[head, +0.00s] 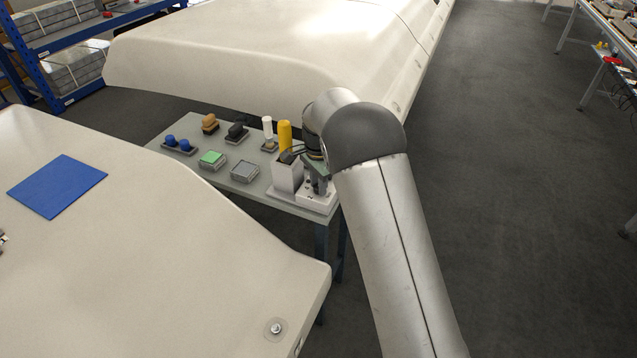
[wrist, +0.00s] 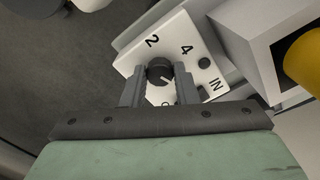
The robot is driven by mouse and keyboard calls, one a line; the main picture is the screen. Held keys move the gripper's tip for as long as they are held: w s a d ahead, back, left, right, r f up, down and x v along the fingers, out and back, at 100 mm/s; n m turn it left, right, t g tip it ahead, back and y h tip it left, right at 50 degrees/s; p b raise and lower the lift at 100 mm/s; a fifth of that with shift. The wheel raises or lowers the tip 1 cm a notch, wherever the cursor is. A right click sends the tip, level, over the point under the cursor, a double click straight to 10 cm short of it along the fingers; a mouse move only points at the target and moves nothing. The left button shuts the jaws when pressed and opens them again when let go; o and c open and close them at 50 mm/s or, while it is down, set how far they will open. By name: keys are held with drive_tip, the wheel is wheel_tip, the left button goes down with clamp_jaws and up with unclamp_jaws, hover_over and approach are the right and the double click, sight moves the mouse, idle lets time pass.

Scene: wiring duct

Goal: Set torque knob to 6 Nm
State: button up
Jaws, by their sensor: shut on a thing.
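In the wrist view the dark round torque knob (wrist: 158,71) sits on a white dial plate (wrist: 172,30). The plate shows a 2, a 4, the letters IN and a dark dot; another mark below the knob is mostly hidden by my gripper. A white pointer line on the knob points to the lower right in that view, away from the 2. My gripper (wrist: 159,77) is shut on the knob, one finger on each side.
A yellow cylinder (head: 285,137) and a white cylinder (head: 267,128) stand close behind the device. The grey table (head: 215,183) also holds a green pad (head: 212,159), a grey pad (head: 245,170), blue pieces (head: 178,145) and brushes (head: 210,123). Large cream shells flank the table.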

drive_tip(key=o, duration=1)
wheel_tip(320, 180, up, 18)
drive_tip(key=shift+f+b, duration=0.25)
drive_tip(key=shift+b, duration=0.2)
